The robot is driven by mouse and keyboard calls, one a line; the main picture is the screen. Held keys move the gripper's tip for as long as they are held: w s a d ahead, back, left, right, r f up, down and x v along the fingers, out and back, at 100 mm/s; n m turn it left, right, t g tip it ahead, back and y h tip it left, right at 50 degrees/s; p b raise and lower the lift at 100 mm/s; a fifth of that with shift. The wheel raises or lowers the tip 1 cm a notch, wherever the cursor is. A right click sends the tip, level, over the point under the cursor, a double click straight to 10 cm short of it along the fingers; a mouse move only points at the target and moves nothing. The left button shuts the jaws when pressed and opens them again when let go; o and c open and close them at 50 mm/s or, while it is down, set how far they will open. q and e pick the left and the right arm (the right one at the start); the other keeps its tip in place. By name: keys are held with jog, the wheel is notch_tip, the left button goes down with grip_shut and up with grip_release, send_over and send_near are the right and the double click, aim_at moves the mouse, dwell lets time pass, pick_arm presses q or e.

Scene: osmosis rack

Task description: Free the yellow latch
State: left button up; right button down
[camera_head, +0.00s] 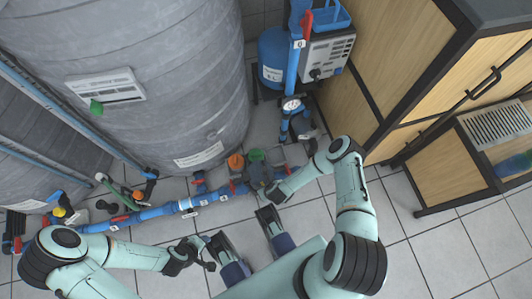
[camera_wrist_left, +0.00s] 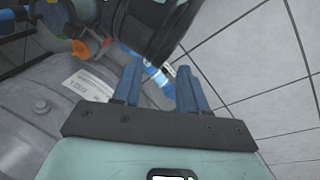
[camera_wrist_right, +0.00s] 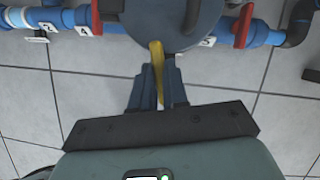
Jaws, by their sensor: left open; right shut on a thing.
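The yellow latch (camera_wrist_right: 157,68) shows in the right wrist view as a narrow upright strip against a round dark grey body (camera_wrist_right: 172,20). My right gripper (camera_wrist_right: 158,82) is shut on it, with one blue-grey finger on each side. The latch's upper end lies over the grey body and its lower end runs down between the fingers. In the head view my right gripper (camera_head: 266,190) is low beside the pipe run, and the latch is too small to make out there. My left gripper (camera_wrist_left: 160,80) is open and empty, away from the latch; it also shows in the head view (camera_head: 205,261).
A blue pipe (camera_head: 160,211) with numbered tags and red valve handles (camera_wrist_right: 244,26) runs low along the floor. A large grey tank (camera_head: 160,70) stands behind it. A wooden cabinet (camera_head: 395,60) stands at right.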

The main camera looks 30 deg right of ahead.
jog(key=shift+d+n+y, duration=0.1)
jog(key=shift+n+y, duration=0.2)
jog(key=shift+n, duration=0.7)
jog(key=shift+n+y, duration=0.4)
jog(key=shift+n, duration=0.5)
jog(key=n+g+y, duration=0.1)
jog(key=n, duration=0.2)
jog(key=shift+d+n+b, duration=0.15)
jog(key=shift+n+b, duration=0.15)
jog(key=n+g+y+b, duration=0.1)
jog(key=n, duration=0.3)
jog(key=shift+w+f, duration=0.1)
jog(key=shift+w, duration=0.05)
jog(key=shift+d+n+g+y+b, duration=0.15)
jog(key=shift+n+g+b, duration=0.3)
jog(key=shift+n, duration=0.45)
jog(key=shift+a+n+g+y+b, duration=0.15)
jog(key=shift+n+g+b, duration=0.25)
jog(key=shift+n, duration=0.5)
pick_arm(q)
jog(key=w+a+f+t, duration=0.1)
jog(key=w+a+f, duration=0.1)
jog(key=w+f, duration=0.1)
jog(key=shift+w+a+f+y, duration=0.3)
jog(key=shift+w+y, duration=0.1)
jog(key=shift+w, duration=0.5)
pick_arm(e)
jog(key=shift+d, duration=0.1)
pick_arm(q)
jog(key=shift+s, duration=0.2)
